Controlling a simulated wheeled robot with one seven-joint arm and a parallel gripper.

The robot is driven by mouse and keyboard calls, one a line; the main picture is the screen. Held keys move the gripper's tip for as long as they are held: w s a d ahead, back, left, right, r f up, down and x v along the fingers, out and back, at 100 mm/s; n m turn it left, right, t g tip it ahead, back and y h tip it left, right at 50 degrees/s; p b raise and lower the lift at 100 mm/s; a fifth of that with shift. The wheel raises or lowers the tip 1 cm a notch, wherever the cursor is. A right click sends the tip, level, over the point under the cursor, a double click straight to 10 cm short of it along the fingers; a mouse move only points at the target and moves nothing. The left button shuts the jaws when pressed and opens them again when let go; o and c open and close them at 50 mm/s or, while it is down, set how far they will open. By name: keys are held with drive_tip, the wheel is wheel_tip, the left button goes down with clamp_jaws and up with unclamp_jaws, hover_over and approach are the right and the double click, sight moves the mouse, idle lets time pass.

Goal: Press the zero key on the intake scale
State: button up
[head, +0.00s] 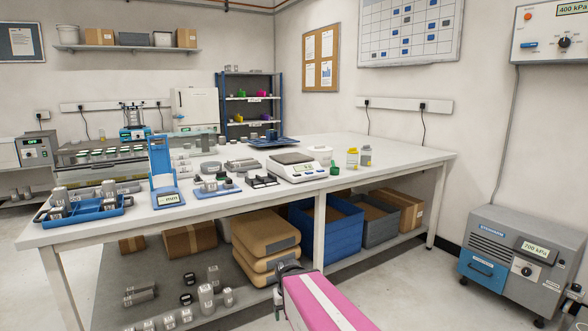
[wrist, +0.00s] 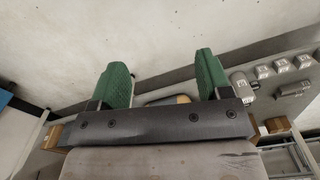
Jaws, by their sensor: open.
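A white bench scale (head: 297,175) with a dark grey top plate stands on the workbench near its front edge, right of the middle in the head view. It looks like the intake scale. Its front panel has a small display and keys, too small to tell which is the zero key. My gripper's two green fingers (wrist: 161,82) show in the wrist view, wide apart with nothing between them. In the head view my pink-covered arm rises from the bottom, its dark end low in front of the bench, below and apart from the scale. The wrist view does not show the scale.
The white workbench (head: 390,162) has a lower shelf with tan sacks (head: 262,240), blue crates (head: 326,232) and metal weights. A blue stand with display (head: 163,180) and a blue tray (head: 85,208) are left. A green cup (head: 334,168) sits beside the scale. A grey machine (head: 525,250) stands right.

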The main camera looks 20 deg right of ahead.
idle(0.7)
clamp_jaws()
idle(1.6)
